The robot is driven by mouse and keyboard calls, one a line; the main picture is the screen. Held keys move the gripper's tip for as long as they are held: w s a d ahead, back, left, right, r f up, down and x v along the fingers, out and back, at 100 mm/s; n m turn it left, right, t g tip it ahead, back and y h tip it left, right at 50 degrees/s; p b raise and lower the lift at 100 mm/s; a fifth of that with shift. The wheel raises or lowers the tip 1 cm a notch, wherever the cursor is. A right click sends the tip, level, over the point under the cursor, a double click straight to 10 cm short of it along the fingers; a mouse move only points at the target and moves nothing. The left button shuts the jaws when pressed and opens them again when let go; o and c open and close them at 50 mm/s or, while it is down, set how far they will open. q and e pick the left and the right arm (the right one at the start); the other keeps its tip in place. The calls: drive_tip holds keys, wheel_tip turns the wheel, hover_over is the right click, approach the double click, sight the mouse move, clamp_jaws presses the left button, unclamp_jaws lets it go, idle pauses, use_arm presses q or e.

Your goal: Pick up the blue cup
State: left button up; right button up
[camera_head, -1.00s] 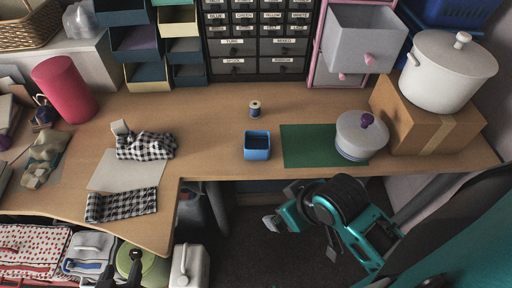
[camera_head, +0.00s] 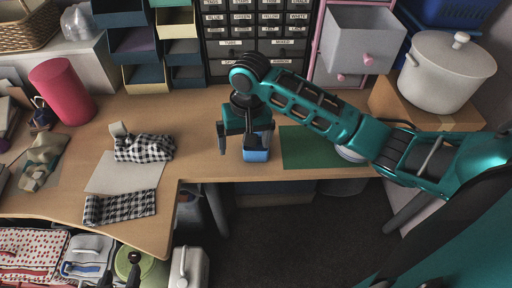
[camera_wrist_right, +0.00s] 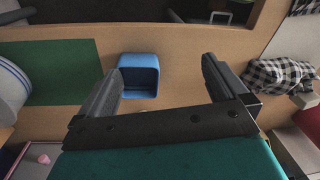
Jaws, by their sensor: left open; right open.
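The blue cup (camera_head: 256,156) is a square, open-topped cup upright near the front edge of the wooden table, partly hidden by my right gripper in the head view. My right gripper (camera_head: 245,146) is open and empty just above it. In the right wrist view, the blue cup (camera_wrist_right: 140,76) shows between the two fingers (camera_wrist_right: 161,66), closer to the left finger, whose tip overlaps the cup's left edge; whether they touch cannot be told. My left gripper (camera_head: 119,270) is open at the bottom left, in front of the table and far from the cup.
A green mat (camera_head: 300,150) lies right of the cup. Checkered cloths (camera_head: 120,206) lie to the left. Drawers (camera_head: 222,45) stand behind.

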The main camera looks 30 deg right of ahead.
drive_tip(key=w+d+r+m, duration=0.3)
drive_tip(key=w+d+r, duration=0.1)
drive_tip(key=d, duration=0.1)
drive_tip(key=b, duration=0.2)
hover_over(256, 149)
drive_tip(key=shift+g+h, duration=0.3)
drive_tip(key=shift+h, duration=0.1)
drive_tip(key=f, duration=0.7)
drive_tip(key=shift+s+a+f, duration=0.1)
drive_tip(key=shift+a, duration=0.15)
drive_tip(key=f, duration=0.4)
drive_tip(key=shift+d+f+b, duration=0.15)
drive_tip(key=shift+d+b, duration=0.15)
drive_tip(key=shift+b, duration=0.05)
drive_tip(key=shift+f, duration=0.5)
drive_tip(key=shift+c, duration=0.4)
drive_tip(key=c, duration=0.9)
